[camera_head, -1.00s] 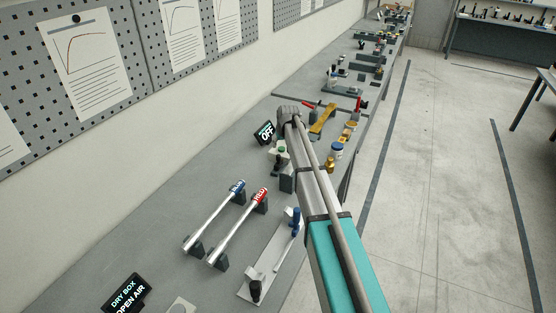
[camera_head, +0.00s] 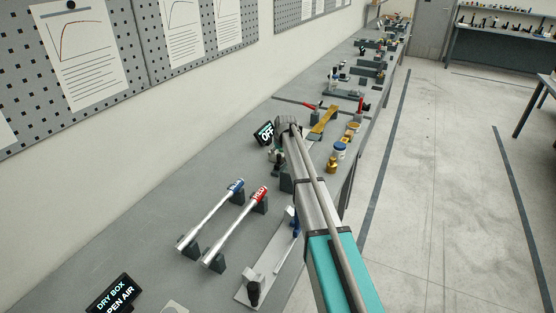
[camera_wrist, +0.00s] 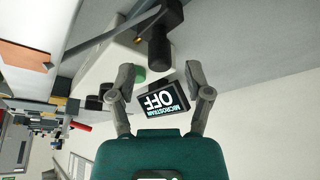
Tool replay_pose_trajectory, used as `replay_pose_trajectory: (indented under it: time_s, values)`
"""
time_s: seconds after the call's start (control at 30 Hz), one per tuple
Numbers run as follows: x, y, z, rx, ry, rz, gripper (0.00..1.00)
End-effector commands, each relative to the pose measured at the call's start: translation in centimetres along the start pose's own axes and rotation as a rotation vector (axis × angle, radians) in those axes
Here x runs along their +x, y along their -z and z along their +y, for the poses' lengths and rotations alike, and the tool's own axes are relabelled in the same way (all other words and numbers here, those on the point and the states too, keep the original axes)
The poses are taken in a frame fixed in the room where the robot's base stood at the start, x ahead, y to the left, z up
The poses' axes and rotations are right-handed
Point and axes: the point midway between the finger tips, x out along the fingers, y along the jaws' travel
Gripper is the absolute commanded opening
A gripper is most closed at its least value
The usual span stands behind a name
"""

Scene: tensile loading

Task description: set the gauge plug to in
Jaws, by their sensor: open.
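The small display reading MICROSTRAIN OFF (camera_wrist: 162,102) shows upside down between my fingers in the wrist view. It also stands on the bench in the head view (camera_head: 265,133). A pale box (camera_wrist: 108,62) carries a black knob-like part (camera_wrist: 161,48), a green round part (camera_wrist: 140,75) and a small brass-coloured tip. I cannot tell for sure which part is the gauge plug. My gripper (camera_wrist: 159,67) is open, with its fingers apart and nothing held, close to the box. In the head view my arm hides most of this fixture.
Two silver torque wrenches, blue-ended (camera_head: 212,213) and red-ended (camera_head: 236,226), lie on stands nearer the front. A metal plate fixture (camera_head: 268,262) is beside them. Bare bench lies along the wall.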

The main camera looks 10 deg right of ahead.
Motion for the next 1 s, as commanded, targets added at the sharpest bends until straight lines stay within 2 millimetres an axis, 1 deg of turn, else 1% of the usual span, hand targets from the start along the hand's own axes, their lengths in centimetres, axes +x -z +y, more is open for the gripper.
replay_pose_trajectory:
  time_s: [0.03,0.2,0.67,0.7,0.77,0.8,0.87,1.0]
  values:
    - [0.71,-0.06,0.02,0.000,0.000,0.000,0.65]
    - [1.43,-0.04,0.04,0.000,0.000,0.000,0.65]
    - [1.63,-0.02,0.12,0.001,0.000,0.000,0.65]
    - [1.63,-0.02,0.13,0.001,0.000,0.000,0.61]
    - [1.63,-0.02,0.14,0.001,-0.001,0.000,0.50]
    - [1.63,-0.02,0.15,0.001,-0.001,0.000,0.42]
    - [1.63,-0.02,0.16,0.001,-0.001,0.000,0.31]
    - [1.63,-0.03,0.18,0.002,-0.001,0.000,0.05]
